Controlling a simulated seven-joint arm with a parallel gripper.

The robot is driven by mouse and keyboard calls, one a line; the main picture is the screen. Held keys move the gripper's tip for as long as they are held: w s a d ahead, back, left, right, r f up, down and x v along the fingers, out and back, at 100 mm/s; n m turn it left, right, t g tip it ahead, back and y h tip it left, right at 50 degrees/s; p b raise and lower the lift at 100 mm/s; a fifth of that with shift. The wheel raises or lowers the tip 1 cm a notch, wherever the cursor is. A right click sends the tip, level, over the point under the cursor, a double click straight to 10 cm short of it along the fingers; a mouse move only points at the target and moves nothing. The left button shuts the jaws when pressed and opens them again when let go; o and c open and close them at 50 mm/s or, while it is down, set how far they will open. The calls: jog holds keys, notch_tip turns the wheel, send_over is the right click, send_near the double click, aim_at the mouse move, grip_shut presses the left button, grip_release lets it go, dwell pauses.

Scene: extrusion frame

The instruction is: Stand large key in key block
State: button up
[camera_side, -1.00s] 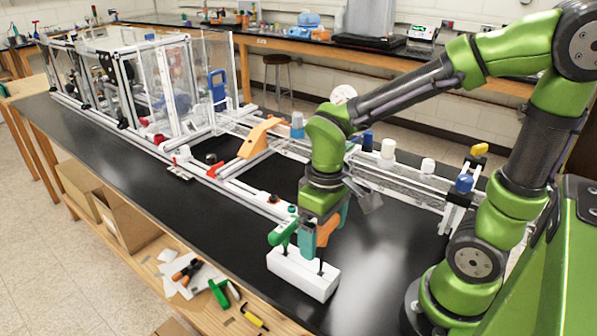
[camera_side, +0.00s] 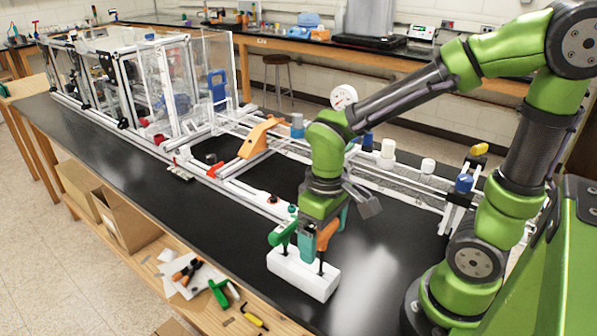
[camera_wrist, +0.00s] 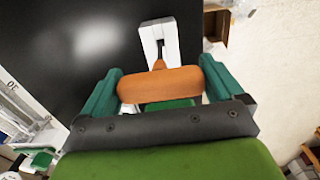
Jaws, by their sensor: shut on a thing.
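My gripper (camera_side: 324,236) is over the right end of the white key block (camera_side: 290,275), near the bench's front edge. Its teal fingers are shut on the orange handle of a key (camera_side: 327,233). A dark shaft runs down from this handle to the block's top; how deep it sits is hard to tell. A green-handled key (camera_side: 283,233) stands upright in the block's left end. In the wrist view, the orange handle (camera_wrist: 160,84) lies across between both fingers, with part of the white block (camera_wrist: 170,38) beyond it. Most of the block is hidden there.
The extrusion frame (camera_side: 225,187), with an orange bracket (camera_side: 259,137) on it, runs along the bench behind the block. The black benchtop (camera_side: 130,158) left of the block is clear. Cardboard boxes (camera_side: 130,213) and loose tools (camera_side: 186,271) lie on the shelf below.

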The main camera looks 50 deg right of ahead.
aim_at(321, 265)
jog(key=shift+f, duration=0.25)
jog(key=shift+f, duration=1.85)
jog(key=shift+f, duration=0.1)
jog(key=o, duration=0.9)
